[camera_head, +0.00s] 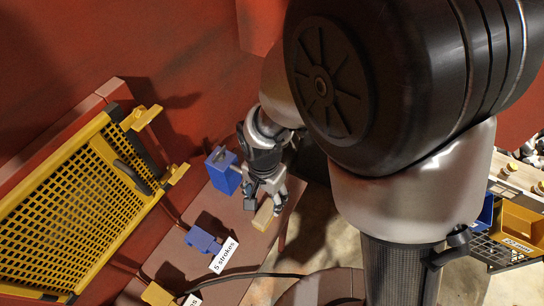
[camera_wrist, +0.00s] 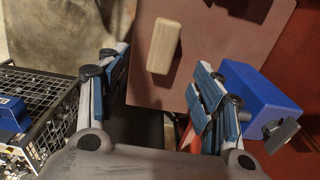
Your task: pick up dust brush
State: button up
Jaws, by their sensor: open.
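A pale wooden block, which looks like the dust brush (camera_head: 263,216), lies on a reddish-brown shelf (camera_head: 175,268) at the lower middle of the head view. It also shows in the wrist view (camera_wrist: 164,46), upper middle, lying lengthwise with its bristles not visible. My gripper (camera_head: 266,194) is open, its fingers pointing down close to the block. In the wrist view my gripper (camera_wrist: 160,78) has its two fingers wide apart, with the block beyond and between them. Nothing is held. Whether a fingertip touches the block I cannot tell.
A blue box-shaped object (camera_wrist: 258,98) with a metal knob stands close beside the right finger. Another blue piece (camera_head: 203,240) and a "5 strokes" label (camera_head: 224,256) lie nearer. A yellow mesh guard (camera_head: 75,205) is at left; a wire basket (camera_wrist: 45,108) is opposite.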

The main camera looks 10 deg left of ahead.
aim_at(265, 211)
notch_tip(265, 211, down, 8)
jog(key=b, duration=0.2)
jog(key=shift+f+b, duration=0.2)
jog(key=shift+b, duration=0.15)
jog(key=shift+w+a+f+b, duration=0.15)
jog(key=shift+f+b, duration=0.55)
jog(key=shift+f, duration=0.75)
jog(key=shift+w+a+f+b, duration=0.1)
jog(key=shift+w+f+b, duration=0.15)
jog(key=shift+f+b, duration=0.8)
jog(key=shift+f+p, duration=0.3)
jog(key=shift+p, duration=0.15)
jog(key=shift+d, duration=0.1)
jog(key=shift+c, duration=0.2)
jog(key=c, duration=1.2)
jog(key=shift+o, duration=0.2)
jog(key=shift+r, duration=0.1)
notch_tip(265, 211, up, 20)
jog(key=p, duration=0.7)
